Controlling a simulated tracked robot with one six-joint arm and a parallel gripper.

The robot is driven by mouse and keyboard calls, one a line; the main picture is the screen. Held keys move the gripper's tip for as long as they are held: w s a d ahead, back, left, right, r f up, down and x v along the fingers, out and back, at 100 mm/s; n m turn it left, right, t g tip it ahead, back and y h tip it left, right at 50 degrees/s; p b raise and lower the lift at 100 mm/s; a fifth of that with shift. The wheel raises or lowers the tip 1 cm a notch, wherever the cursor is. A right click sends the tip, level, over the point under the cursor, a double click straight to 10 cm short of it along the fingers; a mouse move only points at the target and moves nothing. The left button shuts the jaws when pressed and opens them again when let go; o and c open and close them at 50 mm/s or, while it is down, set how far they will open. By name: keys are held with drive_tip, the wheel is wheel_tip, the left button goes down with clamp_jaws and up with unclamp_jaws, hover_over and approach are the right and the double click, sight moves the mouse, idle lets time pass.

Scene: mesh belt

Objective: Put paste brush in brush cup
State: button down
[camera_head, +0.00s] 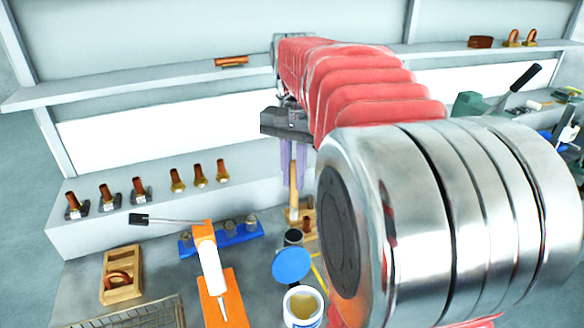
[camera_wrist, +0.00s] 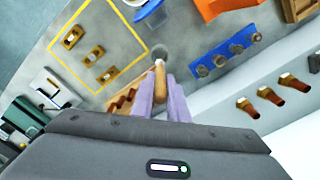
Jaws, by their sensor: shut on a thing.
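My gripper (camera_head: 293,178) hangs above the bench and has two pale purple fingers. In the wrist view, the brush (camera_wrist: 160,76) shows between the fingers (camera_wrist: 160,92).
A white paste tub (camera_head: 303,308) and blue lid (camera_head: 291,265) stand in front of the cup. A blue rack (camera_head: 222,238) and an orange board (camera_head: 215,300) lie to the left. A wooden rack (camera_head: 307,218) stands close beside the cup. My arm hides the right.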

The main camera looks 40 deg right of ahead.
sight(294, 208)
drive_tip(key=shift+f, duration=6)
drive_tip(key=c, duration=1.6)
unclamp_jaws()
drive_tip(key=shift+c, duration=0.2)
